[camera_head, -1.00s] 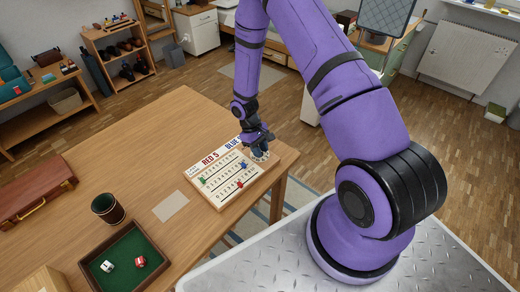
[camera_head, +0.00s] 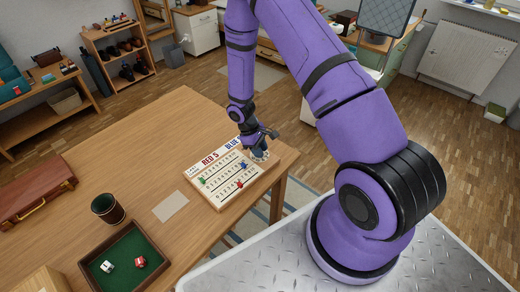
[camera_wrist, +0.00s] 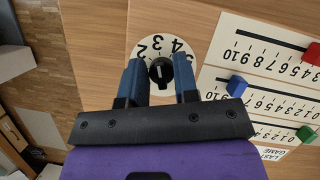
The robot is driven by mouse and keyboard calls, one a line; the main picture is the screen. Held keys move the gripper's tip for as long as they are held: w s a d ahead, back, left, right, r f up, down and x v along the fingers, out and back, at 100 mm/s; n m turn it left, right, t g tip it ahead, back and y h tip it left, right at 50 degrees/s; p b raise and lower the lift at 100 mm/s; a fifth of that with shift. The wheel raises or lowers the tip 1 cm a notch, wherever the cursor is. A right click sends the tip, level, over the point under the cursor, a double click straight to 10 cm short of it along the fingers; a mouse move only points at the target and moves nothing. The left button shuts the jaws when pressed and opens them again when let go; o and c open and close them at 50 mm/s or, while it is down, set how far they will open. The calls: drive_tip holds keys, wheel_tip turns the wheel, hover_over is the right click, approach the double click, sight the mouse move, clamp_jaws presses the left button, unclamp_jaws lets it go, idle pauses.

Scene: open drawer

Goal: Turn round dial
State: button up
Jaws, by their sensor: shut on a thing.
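The round dial is a white disc with black numbers and a small black knob (camera_wrist: 161,70). It sits at the right end of the score board (camera_head: 222,180) on the table, where the disc's edge (camera_head: 264,158) shows just below my gripper (camera_head: 259,150). In the wrist view my gripper (camera_wrist: 160,66) has its two blue fingers on either side of the knob, shut on it. The knob carries a white pointer line. The fingers and palm hide part of the disc's numbers.
The board has sliding pegs in red (camera_wrist: 312,54), blue (camera_wrist: 237,86) and green (camera_wrist: 305,134) beside the dial. A dice tray (camera_head: 93,249), a dark cup (camera_head: 106,208) and a paper card (camera_head: 171,206) stand farther left. The table's right edge is close to the dial.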

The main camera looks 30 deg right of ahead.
drive_tip(key=o, duration=0.9)
drive_tip(key=v, duration=1)
drive_tip(key=shift+a+r, duration=0.1)
drive_tip(key=shift+r, duration=0.25)
drive_tip(key=shift+w+r, duration=0.1)
